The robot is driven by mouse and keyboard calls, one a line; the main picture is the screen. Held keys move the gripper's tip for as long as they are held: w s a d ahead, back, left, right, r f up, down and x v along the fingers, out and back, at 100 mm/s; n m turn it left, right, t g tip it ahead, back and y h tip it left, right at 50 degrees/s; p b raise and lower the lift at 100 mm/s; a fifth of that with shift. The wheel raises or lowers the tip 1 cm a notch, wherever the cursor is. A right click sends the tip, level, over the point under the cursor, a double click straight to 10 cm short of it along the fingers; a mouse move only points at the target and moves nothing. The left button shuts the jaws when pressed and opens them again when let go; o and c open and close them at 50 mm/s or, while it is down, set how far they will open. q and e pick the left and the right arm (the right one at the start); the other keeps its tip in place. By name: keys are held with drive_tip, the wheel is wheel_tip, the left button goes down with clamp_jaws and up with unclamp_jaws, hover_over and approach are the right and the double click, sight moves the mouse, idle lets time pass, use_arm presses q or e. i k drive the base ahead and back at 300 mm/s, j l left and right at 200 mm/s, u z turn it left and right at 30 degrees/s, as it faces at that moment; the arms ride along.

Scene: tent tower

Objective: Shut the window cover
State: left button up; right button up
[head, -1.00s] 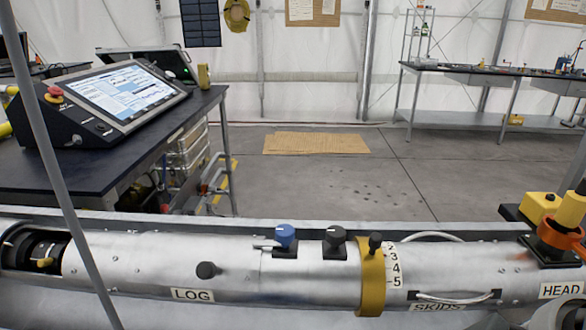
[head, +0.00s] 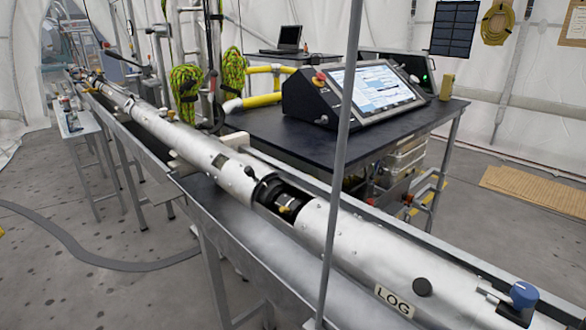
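A long silver tube lies in a metal trough and runs from the far left to the lower right. The window (head: 283,203) in the tube is open, with a dark inner part and a small yellowish piece showing inside. A silver sleeve section (head: 235,175) with a small black knob (head: 250,172) adjoins the window on its far side; I cannot tell whether this is the window cover. Neither of my grippers is in view.
A dark table (head: 290,140) with a console screen (head: 372,88) stands behind the tube. A thin grey pole (head: 340,150) crosses in front of the tube. A grey hose (head: 110,265) lies on the floor at left, which is otherwise mostly clear.

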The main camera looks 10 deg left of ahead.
sight(239, 176)
drive_tip(key=i+j, duration=0.15)
drive_tip(key=j, duration=0.25)
drive_tip(key=i+j, duration=0.15)
drive_tip(key=j, duration=0.2)
drive_tip(key=i+j, duration=0.2)
drive_tip(key=j, duration=0.2)
drive_tip(key=u, duration=0.05)
